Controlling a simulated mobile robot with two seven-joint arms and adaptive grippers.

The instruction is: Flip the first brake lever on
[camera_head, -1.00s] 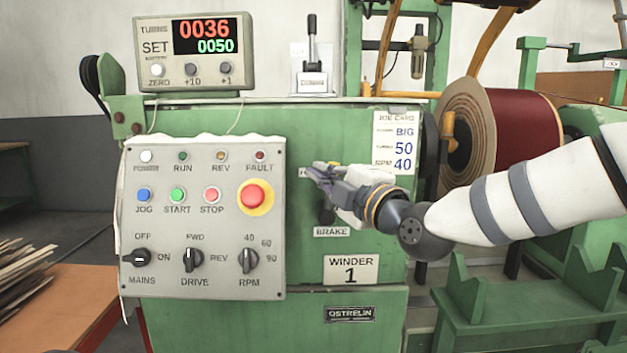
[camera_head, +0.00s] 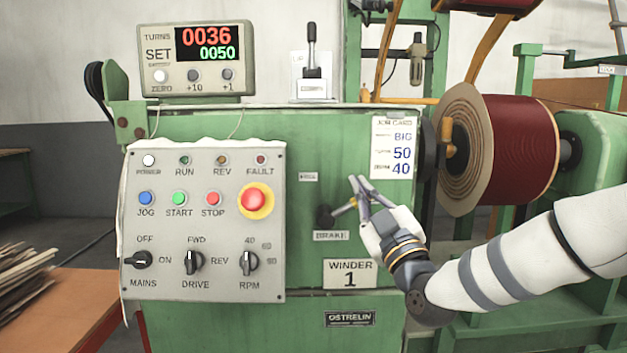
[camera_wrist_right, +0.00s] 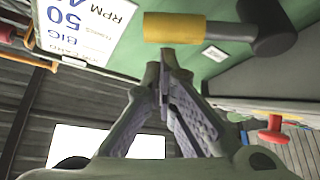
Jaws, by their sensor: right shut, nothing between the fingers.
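The brake lever (camera_head: 345,207) has a dark hub and a yellow grip, on the green winder front above the BRAKE label (camera_head: 331,236). Its grip points right and slightly up in the head view. My right gripper (camera_head: 357,181) is shut and empty, its tips up and right of the grip; its fingers partly cover the grip's outer end. In the right wrist view the yellow grip (camera_wrist_right: 175,27) lies just beyond the shut fingertips (camera_wrist_right: 162,70), with a visible gap in the picture. My left gripper is not in view.
A grey control panel (camera_head: 205,272) with buttons and knobs stands left of the lever. A job card (camera_head: 394,150) is above right. A red coil (camera_head: 510,150) on a spool is at right. Another upright black lever (camera_head: 312,50) stands on top of the cabinet.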

